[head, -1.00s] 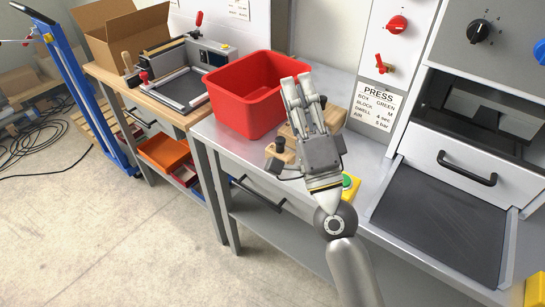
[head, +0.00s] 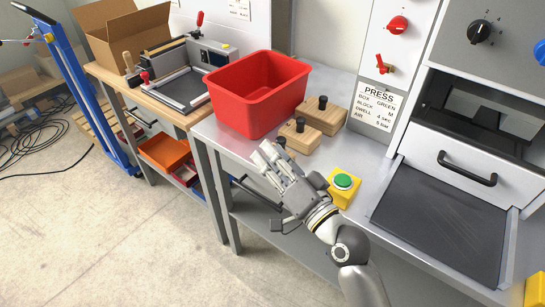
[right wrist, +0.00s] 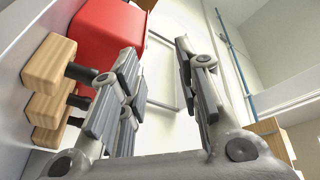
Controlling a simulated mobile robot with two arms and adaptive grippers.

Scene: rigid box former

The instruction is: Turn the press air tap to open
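The press air tap appears to be the small red-levered tap with a brass-coloured body (head: 384,66). My right gripper (head: 268,157) is over the front edge of the metal bench, well left of and below the tap. In the right wrist view its fingers (right wrist: 160,75) are spread apart with nothing between them. The tap does not show in the right wrist view. My left gripper is not in view.
A red bin (head: 255,100) and wooden blocks with black knobs (head: 322,115) stand on the bench behind my right gripper. A yellow box with a green button (head: 343,187) is close to its wrist. The press drawer (head: 445,215) lies to the right.

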